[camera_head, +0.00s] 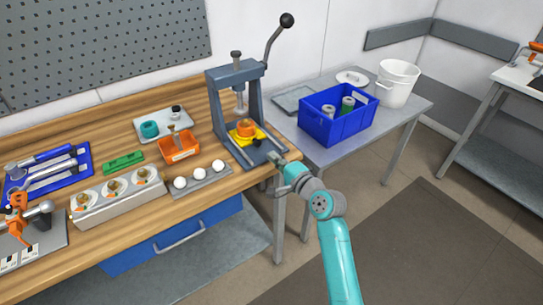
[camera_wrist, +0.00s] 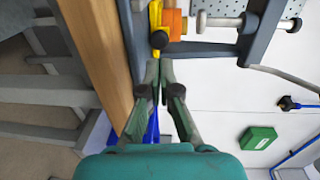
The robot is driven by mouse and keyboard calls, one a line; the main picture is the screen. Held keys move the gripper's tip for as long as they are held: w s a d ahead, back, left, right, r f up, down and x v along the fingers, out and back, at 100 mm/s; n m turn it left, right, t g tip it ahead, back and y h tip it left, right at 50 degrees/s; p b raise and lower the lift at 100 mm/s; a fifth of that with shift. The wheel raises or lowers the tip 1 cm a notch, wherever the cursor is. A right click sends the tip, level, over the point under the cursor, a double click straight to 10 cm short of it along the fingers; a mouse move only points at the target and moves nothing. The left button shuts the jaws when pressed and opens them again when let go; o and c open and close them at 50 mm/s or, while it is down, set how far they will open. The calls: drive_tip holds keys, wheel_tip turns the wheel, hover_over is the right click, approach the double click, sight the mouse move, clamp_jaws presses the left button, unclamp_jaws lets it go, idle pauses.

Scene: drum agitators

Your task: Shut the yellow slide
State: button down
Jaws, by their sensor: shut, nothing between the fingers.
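The yellow slide (camera_head: 236,136) lies in the base of the grey press (camera_head: 219,108), at the right end of the wooden bench. An orange ring-like part (camera_head: 245,127) sits on it, and a dark knob (camera_head: 257,143) is at its front end. The wrist view shows the slide (camera_wrist: 155,17) at the top, with the round dark knob (camera_wrist: 160,40) at its near end. My gripper (camera_head: 274,158) is shut and empty, just in front of the knob. In the wrist view its fingertips (camera_wrist: 159,66) are close to the knob; I cannot tell whether they touch.
The press lever (camera_head: 275,40) rises above the frame. To the right, a blue crate (camera_head: 337,124) and white bucket (camera_head: 397,82) stand on a grey table. Left of the press are white balls (camera_head: 199,173) on a grey strip and an orange bin (camera_head: 179,147).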

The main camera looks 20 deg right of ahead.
drive_tip(key=f+v, duration=0.1)
drive_tip(key=v, duration=0.7)
drive_tip(key=g, duration=0.3)
approach(260, 142)
drive_tip(key=shift+n, duration=0.4)
drive_tip(key=w+f, duration=0.1)
drive_tip(key=w+a+f, duration=0.1)
drive_tip(key=w, duration=0.1)
drive_tip(key=w+a+f, duration=0.1)
drive_tip(key=shift+w+a+f, duration=0.2)
drive_tip(key=shift+w+a, duration=0.05)
drive_tip(key=shift+w, duration=0.05)
drive_tip(key=shift+w+a, duration=0.25)
drive_tip(key=shift+w, duration=0.3)
drive_tip(key=shift+w+a, duration=0.25)
drive_tip(key=shift+w, duration=0.5)
drive_tip(key=shift+w+a, duration=0.25)
drive_tip(key=shift+w, duration=0.55)
